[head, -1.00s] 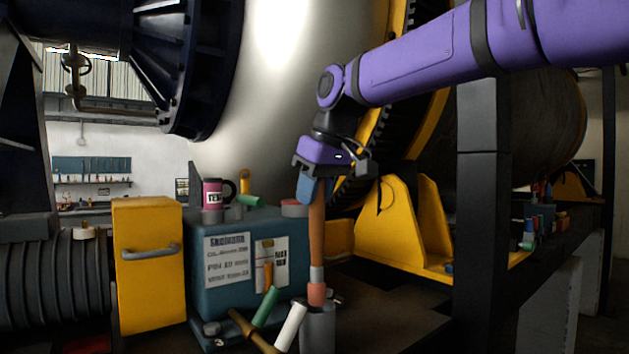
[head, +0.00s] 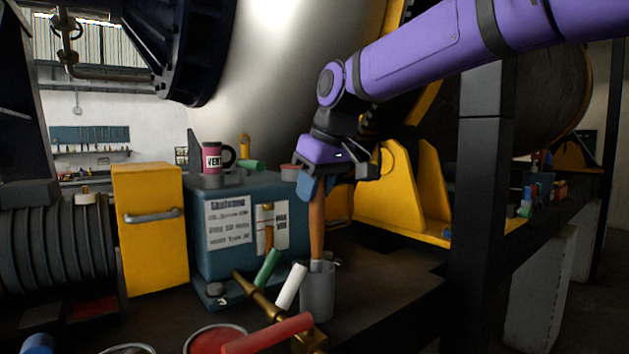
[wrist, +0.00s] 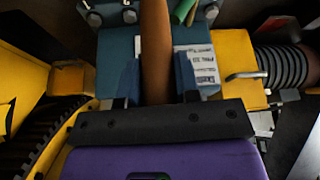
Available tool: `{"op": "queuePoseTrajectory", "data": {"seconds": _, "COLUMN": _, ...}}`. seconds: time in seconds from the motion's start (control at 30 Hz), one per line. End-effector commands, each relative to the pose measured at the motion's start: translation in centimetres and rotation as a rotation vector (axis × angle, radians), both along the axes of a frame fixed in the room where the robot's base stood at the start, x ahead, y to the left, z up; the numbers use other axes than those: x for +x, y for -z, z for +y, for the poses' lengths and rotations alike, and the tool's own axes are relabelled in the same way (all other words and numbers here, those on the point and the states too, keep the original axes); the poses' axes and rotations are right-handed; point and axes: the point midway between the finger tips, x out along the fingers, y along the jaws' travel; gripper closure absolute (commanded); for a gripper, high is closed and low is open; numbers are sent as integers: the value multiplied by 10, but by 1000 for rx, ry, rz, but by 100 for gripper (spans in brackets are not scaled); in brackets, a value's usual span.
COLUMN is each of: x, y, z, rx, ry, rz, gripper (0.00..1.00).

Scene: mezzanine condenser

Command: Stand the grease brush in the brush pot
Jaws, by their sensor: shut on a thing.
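The grease brush (head: 316,228) is upright, with its long brown handle in my gripper (head: 316,190). Its lower end is inside the mouth of the grey cylindrical brush pot (head: 318,295); the ferrule shows at the rim and the bristles are hidden. I cannot tell whether it touches the pot's bottom. The pot stands on the dark bench. In the wrist view my gripper (wrist: 158,85) has its blue fingers shut on either side of the handle (wrist: 155,45); the pot is not seen there.
A white cylinder (head: 291,286), a green cylinder (head: 267,268) and a brass tool (head: 258,297) lie close left of the pot. A red-handled thing (head: 268,333) is in front. The blue-green box (head: 213,262) stands behind left. Bench right of the pot (head: 385,290) is clear.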

Motion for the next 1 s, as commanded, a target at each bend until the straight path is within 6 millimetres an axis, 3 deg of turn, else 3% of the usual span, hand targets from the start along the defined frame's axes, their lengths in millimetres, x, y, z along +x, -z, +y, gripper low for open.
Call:
{"op": "queuePoseTrajectory", "data": {"seconds": 0.33, "x": 0, "y": 1, "z": 0, "rx": 0, "ry": 0, "rz": 0, "gripper": 100}}
{"op": "queuePoseTrajectory", "data": {"seconds": 0.37, "x": 0, "y": 1, "z": 0, "rx": 0, "ry": 0, "rz": 0, "gripper": 68}}
{"op": "queuePoseTrajectory", "data": {"seconds": 0.5, "x": 0, "y": 1, "z": 0, "rx": 0, "ry": 0, "rz": 0, "gripper": 40}}
{"op": "queuePoseTrajectory", "data": {"seconds": 0.83, "x": -1, "y": -2, "z": -1, "rx": 1, "ry": 0, "rz": -1, "gripper": 40}}
{"op": "queuePoseTrajectory", "data": {"seconds": 1.0, "x": -7, "y": -22, "z": -6, "rx": 2, "ry": 0, "rz": -4, "gripper": 40}}
